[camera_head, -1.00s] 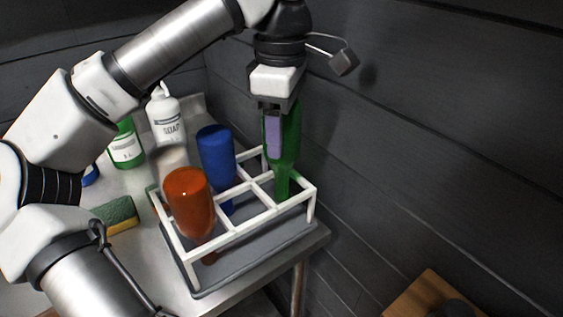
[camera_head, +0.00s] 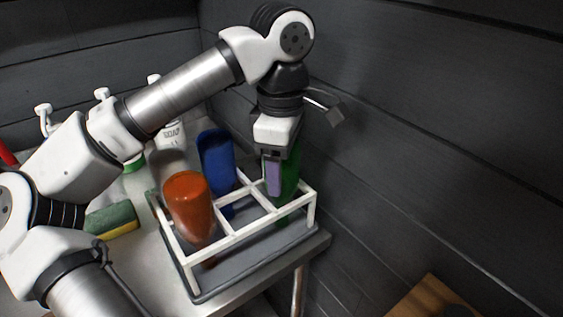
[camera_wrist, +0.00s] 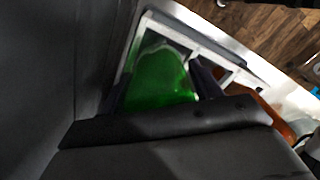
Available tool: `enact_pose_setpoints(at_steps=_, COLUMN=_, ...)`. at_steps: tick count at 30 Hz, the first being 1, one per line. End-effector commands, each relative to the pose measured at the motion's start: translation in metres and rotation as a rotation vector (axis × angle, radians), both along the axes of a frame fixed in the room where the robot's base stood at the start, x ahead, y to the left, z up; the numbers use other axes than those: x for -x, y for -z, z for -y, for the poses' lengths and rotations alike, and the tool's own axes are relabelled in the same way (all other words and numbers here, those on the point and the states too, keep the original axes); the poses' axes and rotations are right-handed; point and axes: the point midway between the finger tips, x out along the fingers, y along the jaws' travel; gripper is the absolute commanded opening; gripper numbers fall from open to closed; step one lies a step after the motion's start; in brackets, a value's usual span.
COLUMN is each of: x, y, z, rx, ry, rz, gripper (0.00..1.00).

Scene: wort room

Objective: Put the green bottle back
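The green bottle (camera_head: 291,172) is upside down, neck down, in the back right compartment of the white rack (camera_head: 252,226). My gripper (camera_head: 274,182) points down and is shut on the bottle, with a finger at either side of it. In the wrist view the green bottle (camera_wrist: 160,78) fills the space between the fingers, with the white rack rails (camera_wrist: 190,42) around it. The bottle's lower end is partly hidden by the rack and my gripper, so I cannot tell whether it rests on the tray.
An orange bottle (camera_head: 188,205), a blue bottle (camera_head: 215,152) and a pale bottle (camera_head: 167,165) stand in other compartments. The rack is on a grey tray (camera_head: 245,262) at the counter's edge. A sponge (camera_head: 113,218) lies left. The dark wall is close on the right.

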Motion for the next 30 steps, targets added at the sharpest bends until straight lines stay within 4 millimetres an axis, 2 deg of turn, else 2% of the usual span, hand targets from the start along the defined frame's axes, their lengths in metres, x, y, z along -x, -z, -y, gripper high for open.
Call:
enact_pose_setpoints(at_steps=3, x=0.000, y=0.000, z=0.000, rx=0.000, ry=0.000, rz=0.000, gripper=0.75)
enact_pose_setpoints(at_steps=14, x=0.000, y=-0.007, z=0.000, rx=-0.001, ry=0.000, rz=0.001, gripper=0.75)
enact_pose_setpoints(at_steps=17, x=-0.001, y=-0.021, z=0.000, rx=-0.002, ry=-0.001, rz=0.003, gripper=0.75)
enact_pose_setpoints(at_steps=24, x=0.000, y=-0.076, z=0.000, rx=-0.003, ry=-0.003, rz=0.003, gripper=0.75)
enact_pose_setpoints(at_steps=30, x=0.000, y=-0.108, z=0.000, rx=-0.003, ry=-0.003, rz=0.001, gripper=0.75)
